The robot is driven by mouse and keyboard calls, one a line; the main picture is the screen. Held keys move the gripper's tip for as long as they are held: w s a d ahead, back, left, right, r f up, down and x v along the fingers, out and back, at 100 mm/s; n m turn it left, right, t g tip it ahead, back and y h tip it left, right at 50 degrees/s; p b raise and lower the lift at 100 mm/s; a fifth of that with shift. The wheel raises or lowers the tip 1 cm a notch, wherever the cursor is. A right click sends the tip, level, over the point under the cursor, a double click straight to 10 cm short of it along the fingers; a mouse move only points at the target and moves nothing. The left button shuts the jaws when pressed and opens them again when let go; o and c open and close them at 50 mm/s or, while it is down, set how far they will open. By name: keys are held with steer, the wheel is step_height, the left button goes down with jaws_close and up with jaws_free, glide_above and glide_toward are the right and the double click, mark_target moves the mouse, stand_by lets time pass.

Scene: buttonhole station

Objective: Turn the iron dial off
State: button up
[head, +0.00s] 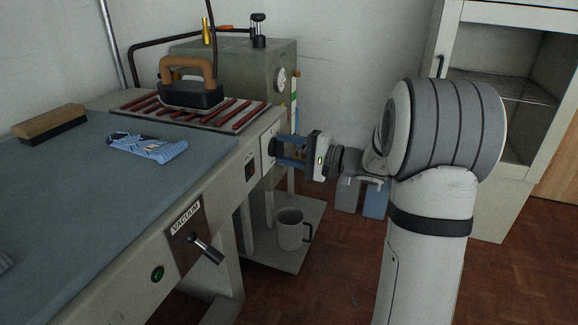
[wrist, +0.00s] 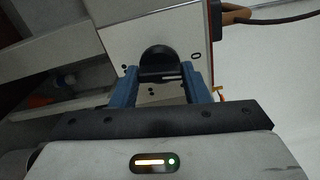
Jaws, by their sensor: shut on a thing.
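The iron dial (wrist: 157,56) is a round black knob on a pale panel at the end of the ironing table. In the wrist view, a 0 mark is printed to its right and dot marks lie to its left and below. A short white line shows on the knob's lower right; its exact setting is hard to read. My gripper (wrist: 158,76) has its two blue fingers on either side of the knob, shut on it. In the head view, my gripper (head: 279,149) reaches the panel from the right and largely hides the dial.
The stand (head: 245,118) sits on the table's far end, beside a grey-green boiler box (head: 240,58). A mug (head: 290,229) stands on the low shelf (head: 285,262) below my gripper. A vacuum lever (head: 207,249) sticks out from the table front. A white cabinet (head: 490,215) stands behind my arm.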

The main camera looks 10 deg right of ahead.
steer(key=shift+s+a+f+n+b, duration=0.15)
steer(key=shift+f+n+b, duration=0.1)
steer(key=shift+n+b, duration=0.8)
steer(key=shift+r, duration=0.1)
steer(key=o, duration=0.7)
steer(key=shift+o, duration=1.3)
steer(key=shift+r, duration=0.1)
steer(key=p+v, duration=0.1)
steer(key=v, duration=0.7)
steer(key=shift+p, duration=0.35)
